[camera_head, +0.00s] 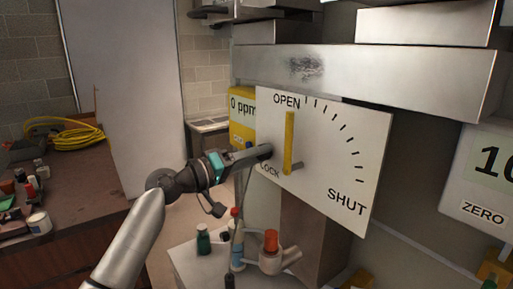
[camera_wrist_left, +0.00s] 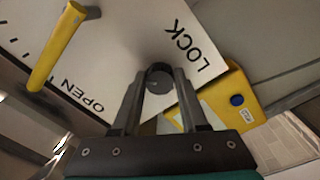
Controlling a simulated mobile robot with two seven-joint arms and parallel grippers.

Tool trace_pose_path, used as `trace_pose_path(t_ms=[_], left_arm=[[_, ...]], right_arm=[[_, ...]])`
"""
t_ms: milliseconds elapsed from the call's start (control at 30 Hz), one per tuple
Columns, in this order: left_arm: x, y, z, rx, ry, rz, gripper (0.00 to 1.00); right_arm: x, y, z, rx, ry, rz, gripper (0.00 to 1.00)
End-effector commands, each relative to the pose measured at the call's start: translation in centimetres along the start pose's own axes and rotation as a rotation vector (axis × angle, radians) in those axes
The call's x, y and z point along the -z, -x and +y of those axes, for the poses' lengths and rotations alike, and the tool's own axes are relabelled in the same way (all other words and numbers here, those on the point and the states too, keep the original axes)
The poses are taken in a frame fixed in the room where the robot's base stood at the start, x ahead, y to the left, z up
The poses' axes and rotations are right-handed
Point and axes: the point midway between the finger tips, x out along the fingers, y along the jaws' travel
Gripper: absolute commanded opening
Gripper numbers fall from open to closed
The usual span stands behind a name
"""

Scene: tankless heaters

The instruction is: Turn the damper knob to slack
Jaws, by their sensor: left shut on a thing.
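A white panel (camera_head: 335,150) bears the words OPEN, SHUT and LOCK and an arc of tick marks. A yellow lever (camera_head: 289,140) on it stands nearly upright, its upper end near OPEN; it also shows in the left wrist view (camera_wrist_left: 54,50). My left gripper (camera_head: 266,152) is at the panel's left edge, beside LOCK. In the left wrist view, its fingers (camera_wrist_left: 158,88) are shut on a dark grey round knob (camera_wrist_left: 158,74) next to LOCK. The gripper hides the knob in the head view. No slack mark is readable. My right gripper is not in view.
A yellow box (camera_head: 242,105) reading 0 ppm is behind the panel's left edge. Below are a green bottle (camera_head: 203,241) and a red-topped fitting (camera_head: 271,243). A metal duct (camera_head: 370,78) runs above the panel. A bench (camera_head: 85,185) with yellow cable stands at left.

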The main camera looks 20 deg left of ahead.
Motion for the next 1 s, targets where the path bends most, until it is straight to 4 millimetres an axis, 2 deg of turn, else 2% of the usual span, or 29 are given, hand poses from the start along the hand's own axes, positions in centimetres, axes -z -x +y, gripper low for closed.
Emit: trace_pose_path(t_ms=[33, 500, 800, 1000], left_arm=[[0.1, 0.0, 0.2, 0.001, 0.047, 0.0, 0.0], [0.1, 0.0, 0.4, 0.007, 0.472, 0.02, 0.0], [0.1, 0.0, 0.3, 0.008, 0.649, 0.028, 0.0], [0.0, 0.0, 0.3, 0.009, 0.707, 0.03, 0.0]], right_arm=[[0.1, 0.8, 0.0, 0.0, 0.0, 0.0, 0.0], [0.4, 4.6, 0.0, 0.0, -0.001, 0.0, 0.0], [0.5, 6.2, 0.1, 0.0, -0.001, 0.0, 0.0], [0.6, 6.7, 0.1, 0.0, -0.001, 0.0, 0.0]])
